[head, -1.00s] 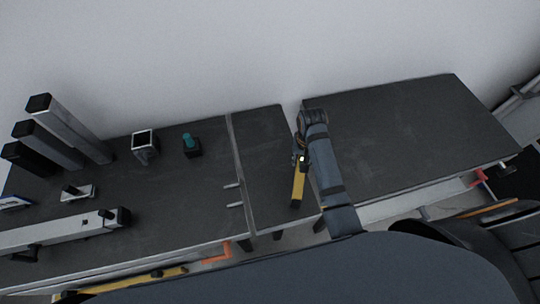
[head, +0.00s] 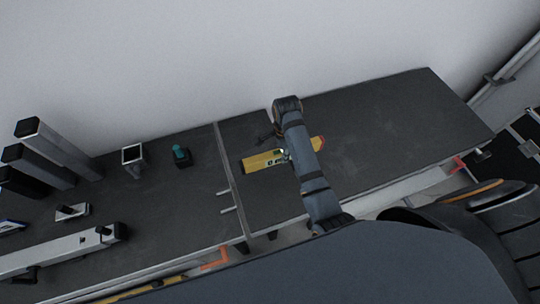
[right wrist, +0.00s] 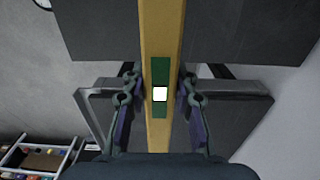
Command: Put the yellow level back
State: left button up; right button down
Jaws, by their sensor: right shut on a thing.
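The yellow level (head: 262,161) is held above the grey bench top in the head view, lying roughly across the picture, with one end showing right of my arm. My right gripper (head: 284,154) is shut on it near its middle; my arm hides part of it. In the right wrist view the yellow level (right wrist: 160,40) runs lengthwise between the two fingers of my right gripper (right wrist: 160,103), with a green part and a bright white patch between them. My left gripper does not show.
The dark bench top (head: 390,120) is clear to the right. On the left bench stand a teal-topped item (head: 181,155), a square metal tube (head: 133,160), several upright posts (head: 55,150) and a long metal bar (head: 60,252). Another yellow bar (head: 150,288) lies low at the front.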

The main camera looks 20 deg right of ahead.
jog(key=w+f, duration=0.1)
jog(key=w+a+f, duration=0.1)
jog(key=w+f, duration=0.1)
jog(key=w+a+f, duration=0.1)
jog(key=f, duration=0.1)
jog(key=shift+w+a+f, duration=0.15)
jog(key=shift+a+f, duration=0.1)
jog(key=shift+w+a+f, duration=0.1)
jog(key=shift+w+f, duration=0.05)
jog(key=shift+f, duration=0.85)
jog(key=shift+w+a+f, duration=0.1)
jog(key=shift+w+f, duration=0.05)
jog(key=shift+f, duration=0.8)
jog(key=shift+s+f, duration=0.1)
jog(key=shift+f, duration=0.05)
jog(key=c, duration=1.1)
grip_release()
jog(key=shift+o, duration=0.2)
